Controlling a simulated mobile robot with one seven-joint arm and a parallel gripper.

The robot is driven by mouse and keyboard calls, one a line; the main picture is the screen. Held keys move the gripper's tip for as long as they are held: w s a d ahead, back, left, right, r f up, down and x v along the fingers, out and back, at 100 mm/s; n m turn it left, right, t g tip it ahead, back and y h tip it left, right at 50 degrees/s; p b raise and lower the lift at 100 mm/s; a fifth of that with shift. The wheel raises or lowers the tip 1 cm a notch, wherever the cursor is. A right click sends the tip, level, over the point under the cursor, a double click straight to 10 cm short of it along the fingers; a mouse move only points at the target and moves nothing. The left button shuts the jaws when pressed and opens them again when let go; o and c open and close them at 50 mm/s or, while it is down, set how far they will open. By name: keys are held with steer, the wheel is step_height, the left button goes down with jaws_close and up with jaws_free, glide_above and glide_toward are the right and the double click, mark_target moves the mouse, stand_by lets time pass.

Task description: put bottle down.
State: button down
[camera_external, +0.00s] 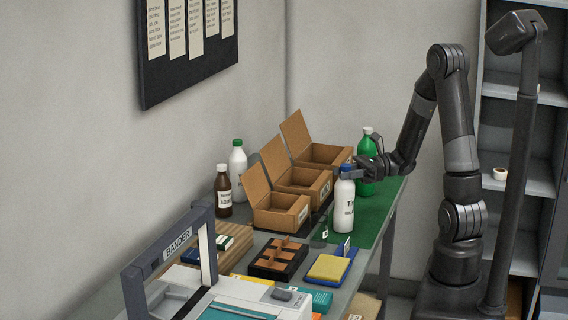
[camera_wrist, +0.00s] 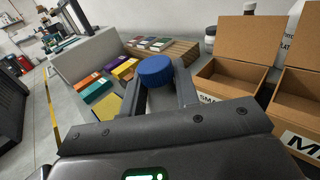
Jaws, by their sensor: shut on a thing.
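A white bottle (camera_external: 344,210) with a blue cap and dark lettering is upright at the front edge of the green mat (camera_external: 388,205) on the table. My gripper (camera_external: 352,171) is shut on it at the top, near the cap. In the wrist view, the blue cap (camera_wrist: 156,70) sits between the two fingers of my gripper (camera_wrist: 160,88); the bottle's body is hidden below. I cannot tell whether the bottle's base touches the mat or hangs just above it.
Three open cardboard boxes (camera_external: 281,219) stand left of the bottle. A green bottle (camera_external: 366,155) is behind it. A white bottle (camera_external: 238,160) and a brown bottle (camera_external: 223,192) stand by the wall. A divided tray (camera_external: 268,264) and a yellow pad (camera_external: 327,267) lie in front.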

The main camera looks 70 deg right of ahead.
steer(key=c, duration=1.1)
jaws_free()
steer(key=shift+f, duration=0.1)
